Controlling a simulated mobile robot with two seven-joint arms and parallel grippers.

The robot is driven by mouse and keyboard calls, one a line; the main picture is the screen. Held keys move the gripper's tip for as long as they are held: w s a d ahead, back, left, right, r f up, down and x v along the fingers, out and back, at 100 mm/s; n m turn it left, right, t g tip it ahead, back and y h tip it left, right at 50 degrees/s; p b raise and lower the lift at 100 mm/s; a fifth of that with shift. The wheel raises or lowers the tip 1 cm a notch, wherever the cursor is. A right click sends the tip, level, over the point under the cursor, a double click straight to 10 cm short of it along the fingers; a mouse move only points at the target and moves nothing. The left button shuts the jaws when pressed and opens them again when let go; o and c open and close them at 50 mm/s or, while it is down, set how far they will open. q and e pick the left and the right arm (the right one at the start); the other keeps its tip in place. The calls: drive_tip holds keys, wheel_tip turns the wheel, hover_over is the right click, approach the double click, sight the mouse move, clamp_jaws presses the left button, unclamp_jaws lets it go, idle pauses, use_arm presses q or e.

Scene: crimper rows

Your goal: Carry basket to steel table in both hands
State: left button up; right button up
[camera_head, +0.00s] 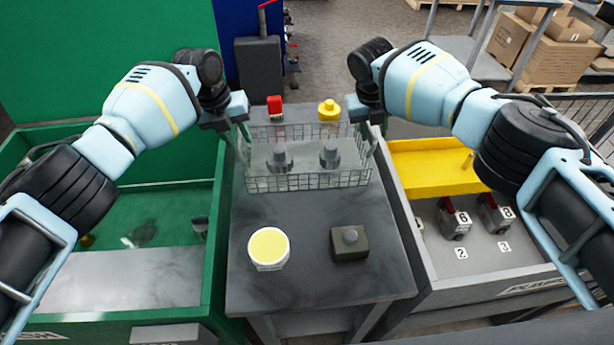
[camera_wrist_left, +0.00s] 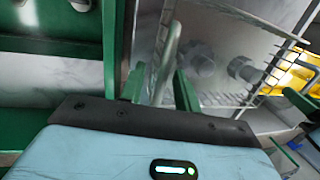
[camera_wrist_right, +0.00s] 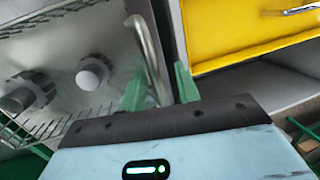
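A wire basket (camera_head: 310,180) stands on the grey worktop (camera_head: 310,290) between two bins. Two grey bolt-like parts (camera_head: 329,157) stand inside it. My left gripper (camera_head: 240,128) is at the basket's left handle (camera_wrist_left: 168,55); in the left wrist view its green fingers are on either side of the bar, with gaps showing. My right gripper (camera_head: 373,130) is at the right handle (camera_wrist_right: 149,55); in the right wrist view its fingers are also apart around the bar. A grey metal table (camera_head: 455,48), possibly the steel table, shows at the back right.
A yellow-lidded tub (camera_head: 268,248) and a dark box with a grey knob (camera_head: 350,243) stand in front of the basket. Red-topped (camera_head: 275,108) and yellow (camera_head: 328,110) items show at its far side. A green bin (camera_head: 217,250) and a grey bin (camera_head: 420,255) flank the worktop.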

use_arm(q)
drive_tip(key=shift+d, duration=0.15)
use_arm(e)
drive_tip(key=shift+a, duration=0.1)
use_arm(q)
drive_tip(key=shift+r, duration=0.2)
drive_tip(key=v, duration=1.1)
drive_tip(key=shift+r, duration=0.2)
use_arm(e)
drive_tip(key=v, duration=1.2)
